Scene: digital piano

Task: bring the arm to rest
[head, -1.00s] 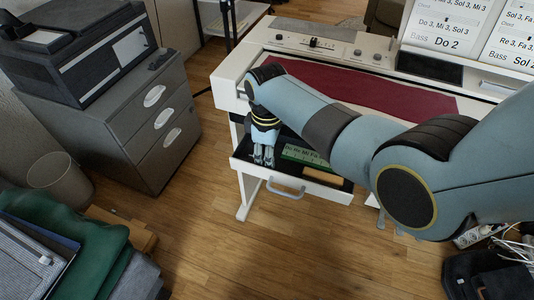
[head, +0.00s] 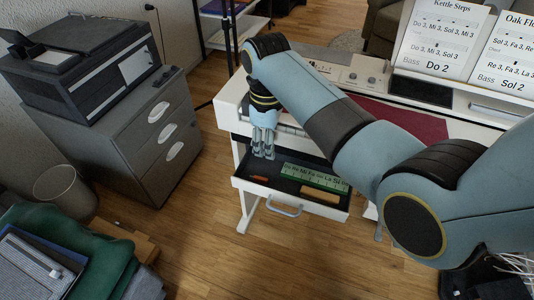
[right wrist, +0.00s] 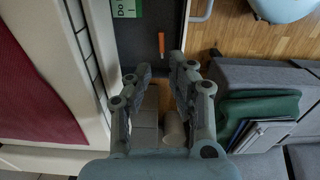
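My right arm, light blue with dark joints, crosses the head view from the right. My right gripper (head: 263,155) points down over the back left of the open drawer (head: 292,208). In the right wrist view its two fingers (right wrist: 160,75) stand apart with nothing between them. The digital piano (head: 233,112) is white, with a dark red cloth (head: 415,122) along it, partly hidden by my arm. My left gripper is not in view.
The drawer holds a green note strip (head: 312,178), a small orange item (head: 260,178) and a tan block (head: 320,194). A grey cabinet (head: 125,135) carrying a black printer (head: 85,70) stands left. Floor is clear between cabinet and piano.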

